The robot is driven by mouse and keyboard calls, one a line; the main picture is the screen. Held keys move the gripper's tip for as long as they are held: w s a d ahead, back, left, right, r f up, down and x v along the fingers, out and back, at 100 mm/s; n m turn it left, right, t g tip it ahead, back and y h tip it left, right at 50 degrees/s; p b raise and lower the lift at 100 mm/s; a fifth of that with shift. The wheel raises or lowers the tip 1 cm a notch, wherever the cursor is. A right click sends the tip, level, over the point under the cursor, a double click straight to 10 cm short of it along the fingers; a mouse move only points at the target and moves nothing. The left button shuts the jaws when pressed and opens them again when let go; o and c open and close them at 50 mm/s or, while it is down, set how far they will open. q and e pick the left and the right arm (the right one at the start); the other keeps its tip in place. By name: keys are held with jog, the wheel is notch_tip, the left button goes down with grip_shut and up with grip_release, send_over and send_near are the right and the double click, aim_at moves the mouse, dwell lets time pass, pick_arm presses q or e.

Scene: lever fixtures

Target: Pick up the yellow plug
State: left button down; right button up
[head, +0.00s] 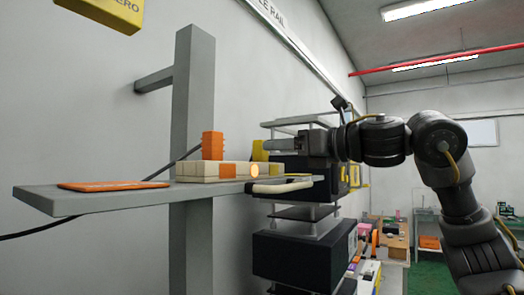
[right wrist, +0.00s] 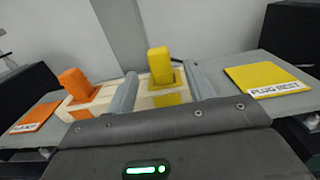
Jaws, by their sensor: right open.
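The yellow plug (right wrist: 160,62) stands upright in a cream socket block (right wrist: 142,100) in the right wrist view. In the head view, only a small part of the yellow plug (head: 258,151) shows at the fingertips. My right gripper (head: 268,145) reaches in from the right, level with the plug. In the right wrist view, its two fingers (right wrist: 161,74) are open, one on each side of the plug, with gaps visible. My left gripper is in neither view.
An orange plug (head: 212,146) stands on the same block, left of the yellow one. An orange mat (head: 112,185) lies on the grey shelf (head: 70,204). A yellow mat (right wrist: 268,77) labelled "PLUG REST" lies right in the wrist view. A grey post (head: 193,90) rises behind.

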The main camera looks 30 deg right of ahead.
aim_at(254, 149)
jog(key=x, duration=0.2)
jog(key=shift+w+a+f, duration=0.1)
jog(key=shift+w, duration=0.45)
jog(key=a+p, duration=0.1)
jog(key=p, duration=0.1)
jog(key=shift+w+r+p, duration=0.35)
jog(key=shift+w+p, duration=0.05)
jog(key=p+x, duration=0.1)
jog(key=x, duration=0.2)
jog(key=shift+w+f+p, duration=0.2)
jog(key=shift+p, duration=0.1)
jog(key=shift+w+a+f, duration=0.1)
jog(key=shift+w+a, duration=0.05)
jog(key=shift+a, duration=0.05)
jog(key=shift+d, duration=0.1)
jog(key=shift+s+d, duration=0.1)
jog(key=shift+s, duration=0.15)
jog(key=shift+c, duration=1)
jog(key=shift+w, duration=0.1)
jog(key=c, duration=0.9)
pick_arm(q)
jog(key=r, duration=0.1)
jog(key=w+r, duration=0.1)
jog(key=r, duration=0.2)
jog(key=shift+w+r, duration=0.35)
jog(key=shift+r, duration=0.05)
